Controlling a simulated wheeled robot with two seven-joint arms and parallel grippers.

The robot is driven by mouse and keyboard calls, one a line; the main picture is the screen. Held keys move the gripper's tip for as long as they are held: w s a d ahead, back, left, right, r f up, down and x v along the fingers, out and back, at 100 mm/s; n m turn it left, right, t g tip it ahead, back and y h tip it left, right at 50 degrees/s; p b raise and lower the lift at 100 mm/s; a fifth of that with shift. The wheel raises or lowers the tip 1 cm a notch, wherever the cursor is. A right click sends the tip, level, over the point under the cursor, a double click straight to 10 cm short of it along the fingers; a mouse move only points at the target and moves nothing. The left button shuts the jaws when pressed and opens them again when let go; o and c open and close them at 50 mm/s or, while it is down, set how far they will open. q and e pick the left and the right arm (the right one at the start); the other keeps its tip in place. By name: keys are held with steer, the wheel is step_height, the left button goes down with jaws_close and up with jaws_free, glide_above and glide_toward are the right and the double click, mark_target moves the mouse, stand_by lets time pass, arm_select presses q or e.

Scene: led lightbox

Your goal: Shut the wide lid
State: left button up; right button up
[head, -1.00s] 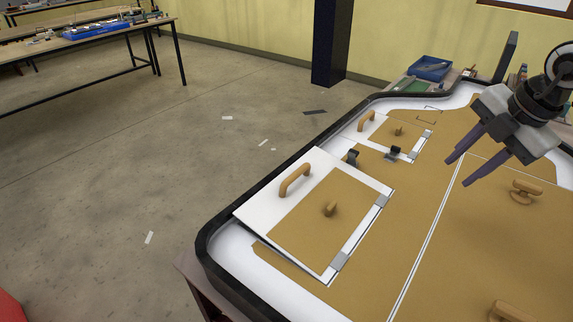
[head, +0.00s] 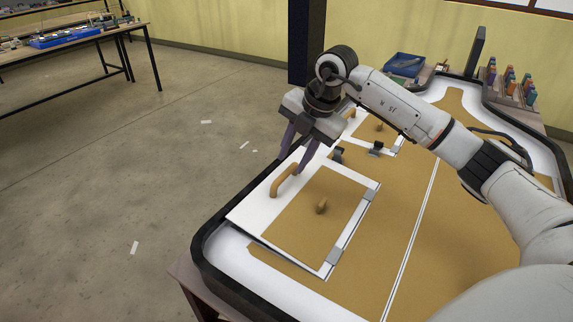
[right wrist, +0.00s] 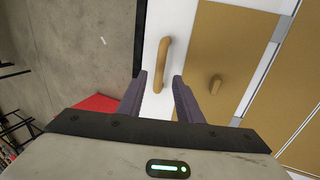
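The wide lid (head: 330,220) is the larger white lid with a tan panel in the near part of the box. Hinges join its right side, and its left edge sits raised over the box, with a narrow dark gap along its front edge. It carries a tan arched handle (head: 284,179) near its left edge and a small knob (head: 321,206) in the middle. My right gripper (head: 294,160) is open and empty just above the handle. In the right wrist view the handle (right wrist: 161,62) lies ahead of and between the spread fingertips (right wrist: 160,75). My left gripper is not in view.
A smaller lid (head: 362,135) with its own knob lies behind, partly hidden by my right arm. A dark latch-like piece (head: 376,148) stands between the lids. The box has a raised black rim (head: 208,262). A blue tray (head: 404,65) stands at the back. Open floor lies left.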

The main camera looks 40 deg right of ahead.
mark_target(286, 173)
steer(key=shift+x, duration=1.9)
jaws_close()
